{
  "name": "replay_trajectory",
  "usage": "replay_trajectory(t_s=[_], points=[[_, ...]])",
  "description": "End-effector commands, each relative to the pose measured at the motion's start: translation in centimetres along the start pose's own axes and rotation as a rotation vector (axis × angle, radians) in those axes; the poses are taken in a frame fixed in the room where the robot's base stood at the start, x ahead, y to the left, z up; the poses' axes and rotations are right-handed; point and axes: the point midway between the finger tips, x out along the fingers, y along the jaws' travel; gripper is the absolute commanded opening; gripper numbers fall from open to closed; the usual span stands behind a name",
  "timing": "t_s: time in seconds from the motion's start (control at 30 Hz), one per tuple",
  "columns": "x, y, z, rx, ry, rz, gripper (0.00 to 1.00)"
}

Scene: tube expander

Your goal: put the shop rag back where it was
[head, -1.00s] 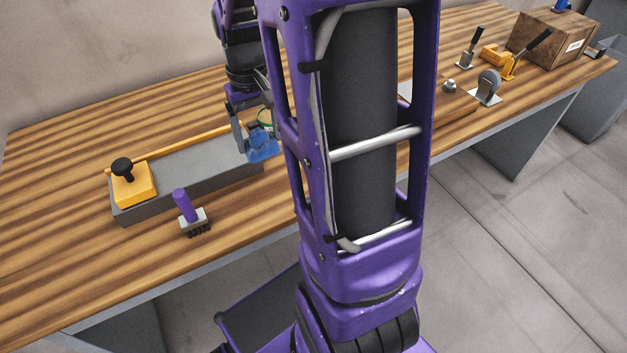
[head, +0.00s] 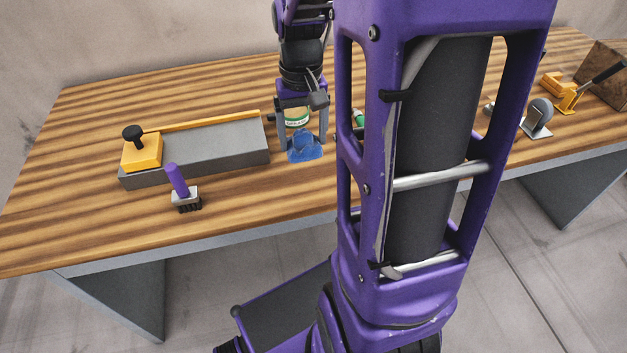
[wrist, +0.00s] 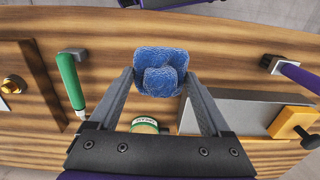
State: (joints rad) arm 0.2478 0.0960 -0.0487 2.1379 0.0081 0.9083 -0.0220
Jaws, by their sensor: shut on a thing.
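The shop rag is a crumpled blue cloth (head: 304,147), held between the fingertips of my gripper (head: 303,140) in the head view. In the wrist view the blue rag (wrist: 160,70) sits between the two finger ends of my gripper (wrist: 160,86), which is shut on it. In the head view the rag is near the bench's front edge, right of the grey block. I cannot tell whether it touches the bench top. Nothing in these frames marks its original place.
The wooden workbench (head: 90,220) has a grey block with a yellow stop (head: 141,153) and a purple-handled brush (head: 178,180) left of the rag. A labelled can (head: 297,117) stands behind the rag. A green-handled tool (wrist: 70,80) lies left in the wrist view.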

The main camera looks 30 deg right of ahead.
Motion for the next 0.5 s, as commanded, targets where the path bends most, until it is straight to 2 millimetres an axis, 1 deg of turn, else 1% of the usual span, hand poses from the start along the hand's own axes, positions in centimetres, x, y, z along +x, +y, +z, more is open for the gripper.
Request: replay_trajectory(t_s=[0.17,0.23,0.5], points=[[0.1,0.1,0.2,0.010,0.000,0.000,0.30],[0.7,0.1,0.2,0.011,-0.002,0.000,0.30],[5.5,0.1,0.3,0.012,-0.005,-0.001,0.30]])
